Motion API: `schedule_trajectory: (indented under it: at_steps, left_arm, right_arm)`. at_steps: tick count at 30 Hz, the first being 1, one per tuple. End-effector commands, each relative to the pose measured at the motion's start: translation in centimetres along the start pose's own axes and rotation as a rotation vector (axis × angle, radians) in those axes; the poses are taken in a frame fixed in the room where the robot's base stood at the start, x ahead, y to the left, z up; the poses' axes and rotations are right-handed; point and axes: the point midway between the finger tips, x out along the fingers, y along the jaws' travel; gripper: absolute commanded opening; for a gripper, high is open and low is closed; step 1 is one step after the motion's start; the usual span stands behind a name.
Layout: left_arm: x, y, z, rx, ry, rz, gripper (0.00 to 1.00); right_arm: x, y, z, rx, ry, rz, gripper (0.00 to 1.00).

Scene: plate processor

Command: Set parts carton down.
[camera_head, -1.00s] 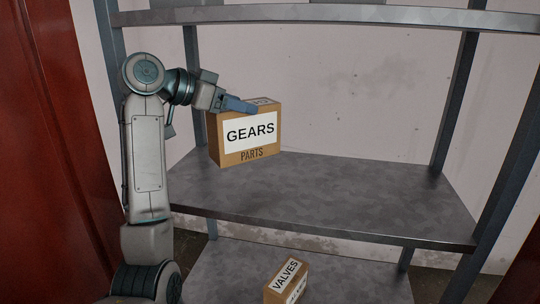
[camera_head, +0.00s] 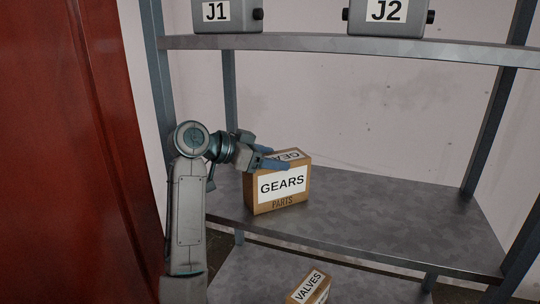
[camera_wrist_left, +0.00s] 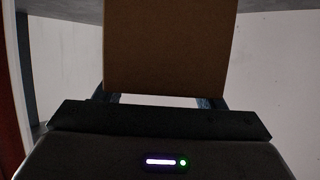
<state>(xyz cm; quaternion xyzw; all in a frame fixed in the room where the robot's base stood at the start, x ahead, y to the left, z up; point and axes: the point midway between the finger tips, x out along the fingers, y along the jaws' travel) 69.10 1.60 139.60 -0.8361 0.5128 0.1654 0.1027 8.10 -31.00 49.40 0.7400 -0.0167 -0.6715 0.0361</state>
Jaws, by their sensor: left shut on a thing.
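The parts carton (camera_head: 277,203) is a brown box with a white GEARS label on its front and another label on top. It is upright at the left part of the middle shelf (camera_head: 400,222). I cannot tell whether its base touches the shelf or is just above it. My left gripper (camera_head: 285,163) is shut on the carton near its top, coming from the left. In the left wrist view the carton's plain brown side (camera_wrist_left: 165,50) fills the upper middle, and the fingers are mostly hidden. My right gripper is not in view.
Grey units J1 (camera_head: 226,14) and J2 (camera_head: 388,14) stand on the upper shelf (camera_head: 350,46). A VALVES carton (camera_head: 311,287) is on the lower shelf (camera_head: 240,275). A rack post (camera_head: 229,95) stands behind the arm. The middle shelf is clear right of the GEARS carton.

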Motion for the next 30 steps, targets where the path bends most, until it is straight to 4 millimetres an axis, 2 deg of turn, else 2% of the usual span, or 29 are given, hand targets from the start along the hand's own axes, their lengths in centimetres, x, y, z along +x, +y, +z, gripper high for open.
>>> schedule_trajectory:
  at_steps: [1,2,4,14,17,24,30]
  left_arm:
    - [0.0,0.0,-0.1,0.001,0.001,0.0,0.0]
    - [0.0,0.0,0.1,-0.001,-0.002,0.0,0.69]
    - [0.0,0.0,0.1,-0.002,-0.002,0.0,0.83]
    - [-0.2,0.0,0.0,-0.001,-0.001,-0.001,0.85]
    - [-1.3,-0.1,-0.1,-0.001,-0.002,-0.004,0.85]
    - [-5.4,-0.1,-0.2,0.001,-0.003,-0.003,0.85]
    - [-7.3,-0.1,0.0,-0.001,-0.002,-0.002,0.85]
  right_arm:
    - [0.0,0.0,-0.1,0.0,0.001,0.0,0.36]
    - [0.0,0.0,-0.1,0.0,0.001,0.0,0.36]
    - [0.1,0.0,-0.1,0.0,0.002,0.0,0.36]
    - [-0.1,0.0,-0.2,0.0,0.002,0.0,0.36]
    - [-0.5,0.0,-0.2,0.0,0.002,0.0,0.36]
    - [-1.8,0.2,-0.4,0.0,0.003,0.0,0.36]
    - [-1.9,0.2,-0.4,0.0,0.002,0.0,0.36]
